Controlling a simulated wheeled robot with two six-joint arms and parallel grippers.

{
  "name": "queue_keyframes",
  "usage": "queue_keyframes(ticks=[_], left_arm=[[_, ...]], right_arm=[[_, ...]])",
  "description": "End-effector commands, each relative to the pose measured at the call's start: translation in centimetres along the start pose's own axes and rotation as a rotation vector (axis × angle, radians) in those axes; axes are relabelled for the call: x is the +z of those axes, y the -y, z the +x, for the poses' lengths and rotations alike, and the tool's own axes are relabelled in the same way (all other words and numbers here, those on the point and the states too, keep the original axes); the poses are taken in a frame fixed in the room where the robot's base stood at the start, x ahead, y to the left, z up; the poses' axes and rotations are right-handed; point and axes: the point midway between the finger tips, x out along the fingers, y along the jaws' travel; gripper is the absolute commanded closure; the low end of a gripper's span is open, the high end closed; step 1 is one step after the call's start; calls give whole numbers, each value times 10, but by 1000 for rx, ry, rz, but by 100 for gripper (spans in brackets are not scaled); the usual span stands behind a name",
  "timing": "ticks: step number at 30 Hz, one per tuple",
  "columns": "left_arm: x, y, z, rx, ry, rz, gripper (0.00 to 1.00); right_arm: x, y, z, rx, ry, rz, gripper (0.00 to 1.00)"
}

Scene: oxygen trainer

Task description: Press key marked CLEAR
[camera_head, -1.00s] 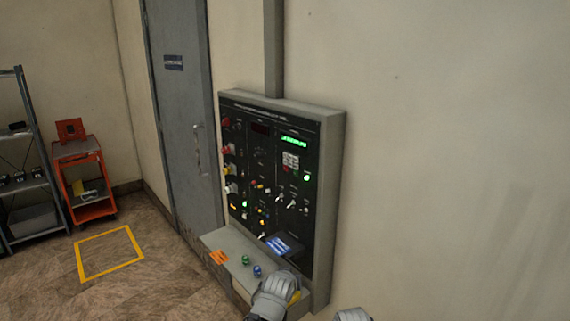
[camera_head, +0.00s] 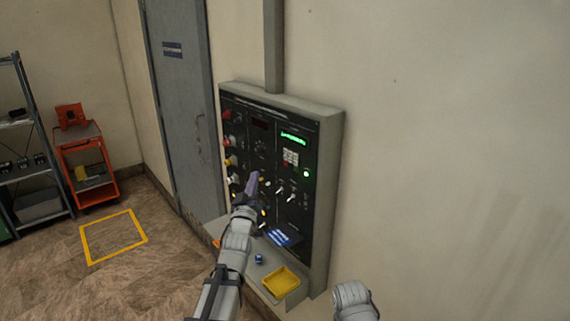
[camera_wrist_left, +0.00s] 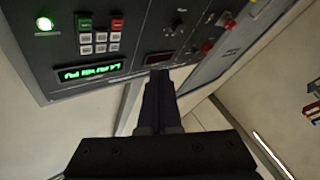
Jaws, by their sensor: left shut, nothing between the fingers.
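The control panel (camera_head: 275,125) is mounted on the wall. Its small keypad (camera_head: 290,157) sits below a green lit display (camera_head: 293,138). In the left wrist view, where the panel appears upside down, the keypad has a green key (camera_wrist_left: 85,24), a red key (camera_wrist_left: 117,24) and several pale keys (camera_wrist_left: 86,38). The key labels are too small to read, so I cannot tell which is CLEAR. My left gripper (camera_head: 252,183) is shut and empty, in front of the panel, below and left of the keypad. Its dark fingers (camera_wrist_left: 157,85) show apart from the keys. My right gripper is not visible.
Toggle switches (camera_head: 284,192) and coloured knobs (camera_head: 229,160) surround the keypad. Below, a ledge (camera_head: 262,277) carries a yellow tray (camera_head: 281,281) and a blue object (camera_head: 259,259). A grey door (camera_head: 178,100) stands left. Bare wall (camera_head: 450,150) lies to the right.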

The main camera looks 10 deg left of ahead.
Motion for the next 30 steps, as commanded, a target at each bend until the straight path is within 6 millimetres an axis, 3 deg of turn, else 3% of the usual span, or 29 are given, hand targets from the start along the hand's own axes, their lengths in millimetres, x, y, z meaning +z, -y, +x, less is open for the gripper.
queue_keyframes(ticks=[7, 21, 30], left_arm=[[5, -5, 8, 1, 1, -1, 100], [36, -35, 50, 1, 2, 0, 100], [45, -44, 61, 0, 2, 0, 100]], right_arm=[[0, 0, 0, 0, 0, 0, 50], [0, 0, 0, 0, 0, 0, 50], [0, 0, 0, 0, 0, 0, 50]])
